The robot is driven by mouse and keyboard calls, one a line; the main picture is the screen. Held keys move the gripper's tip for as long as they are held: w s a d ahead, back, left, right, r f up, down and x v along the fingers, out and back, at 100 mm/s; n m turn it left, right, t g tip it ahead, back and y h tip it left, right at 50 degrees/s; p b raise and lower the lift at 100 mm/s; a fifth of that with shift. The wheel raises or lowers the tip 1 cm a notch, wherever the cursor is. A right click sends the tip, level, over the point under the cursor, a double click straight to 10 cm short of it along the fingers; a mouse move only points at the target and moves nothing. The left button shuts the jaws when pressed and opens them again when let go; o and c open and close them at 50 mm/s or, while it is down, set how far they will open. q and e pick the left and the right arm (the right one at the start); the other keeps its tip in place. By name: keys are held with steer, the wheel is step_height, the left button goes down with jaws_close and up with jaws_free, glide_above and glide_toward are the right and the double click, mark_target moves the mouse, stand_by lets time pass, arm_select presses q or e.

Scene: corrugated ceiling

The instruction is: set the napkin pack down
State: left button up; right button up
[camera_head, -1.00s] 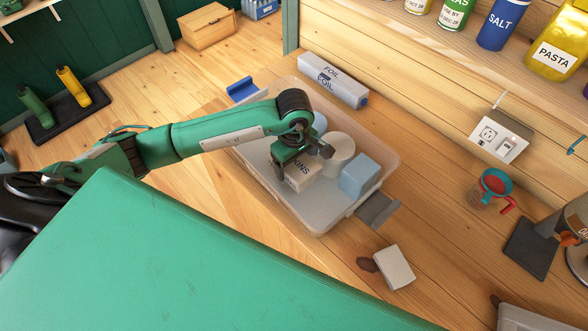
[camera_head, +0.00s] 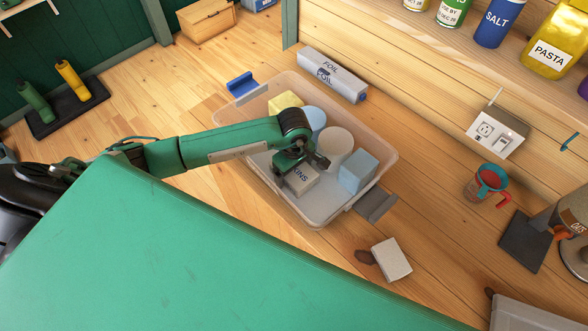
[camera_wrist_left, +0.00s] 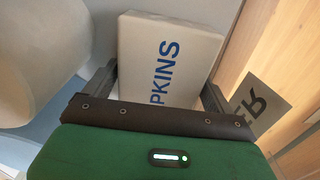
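The napkin pack (camera_head: 301,180) is a pale box with blue lettering inside a clear plastic bin (camera_head: 318,222), toward its front left side. My left gripper (camera_head: 303,161) reaches into the bin from above and is shut on the pack. In the left wrist view the pack (camera_wrist_left: 165,60) lies between the two fingers, one at each side edge, slightly turned against them. The pack's underside is hidden, so I cannot tell whether it touches the bin floor. My right gripper is not in view.
The bin also holds a yellow block (camera_head: 285,104), a light blue round item (camera_head: 316,120), a white cylinder (camera_head: 335,146) and a light blue block (camera_head: 358,172). A foil box (camera_head: 332,75) lies behind it. A white block (camera_head: 392,259) lies in front.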

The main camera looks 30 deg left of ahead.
arm_select(q)
steer(key=shift+o, duration=0.7)
steer(key=shift+r, duration=0.1)
steer(key=shift+r, duration=0.15)
step_height(320, 180, up, 10)
steer(key=b, duration=0.4)
steer(key=shift+r, duration=0.1)
steer(key=shift+r+b, duration=0.35)
steer(key=shift+r, duration=0.5)
